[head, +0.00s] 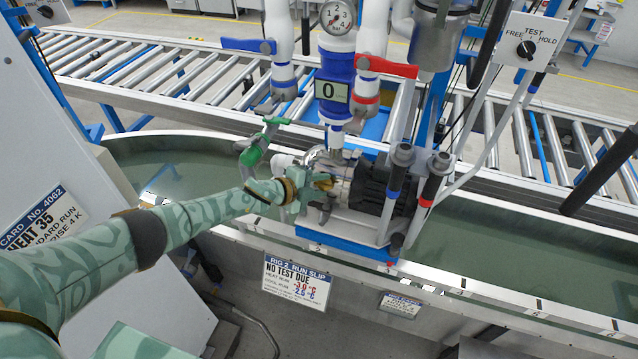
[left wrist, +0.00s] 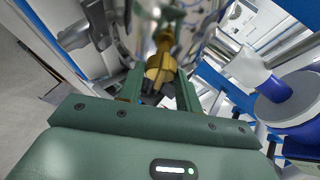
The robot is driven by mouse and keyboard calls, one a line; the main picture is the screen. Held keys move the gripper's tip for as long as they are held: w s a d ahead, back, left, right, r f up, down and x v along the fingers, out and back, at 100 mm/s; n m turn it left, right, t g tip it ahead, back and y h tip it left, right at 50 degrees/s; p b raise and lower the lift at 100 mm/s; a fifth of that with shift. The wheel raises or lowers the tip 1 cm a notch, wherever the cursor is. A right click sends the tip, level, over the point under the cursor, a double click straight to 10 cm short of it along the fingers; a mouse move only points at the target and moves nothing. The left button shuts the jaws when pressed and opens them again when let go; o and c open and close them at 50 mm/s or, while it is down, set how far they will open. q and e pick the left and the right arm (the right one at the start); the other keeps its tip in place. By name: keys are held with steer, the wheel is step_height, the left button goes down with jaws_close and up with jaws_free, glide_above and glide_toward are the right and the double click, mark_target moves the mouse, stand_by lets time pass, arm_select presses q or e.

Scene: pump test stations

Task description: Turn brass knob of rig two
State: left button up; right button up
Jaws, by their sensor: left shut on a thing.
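Rig two's pump (head: 372,188), with a dark motor and a silver housing, sits on a blue base behind the "RIG 2 RUN SLIP" sign (head: 296,280), which reads "NO TEST DUE". The brass knob (head: 326,183) is at the left front of the pump. My left gripper (head: 312,188) reaches it from the left and is shut on it. In the left wrist view the brass knob (left wrist: 160,72) sits between the fingers of the left gripper (left wrist: 158,88), which partly hide it. My right gripper is not in view.
A green-handled valve (head: 256,148) stands just left of the pump. Blue (head: 248,45) and red (head: 386,66) levers, a dial gauge (head: 337,17) and a counter showing 0 (head: 332,91) are above. Two dark-capped rods (head: 433,178) rise at the right. A roller conveyor (head: 150,75) runs behind.

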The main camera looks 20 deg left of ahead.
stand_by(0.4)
arm_select(q)
steer(key=o, duration=1)
steer(key=shift+s+a+r+p, duration=0.2)
steer(key=shift+s+r+p, duration=0.05)
steer(key=shift+s+p, duration=0.1)
steer(key=p+v, duration=0.4)
steer(key=v, duration=1.1)
steer(key=shift+s, duration=0.2)
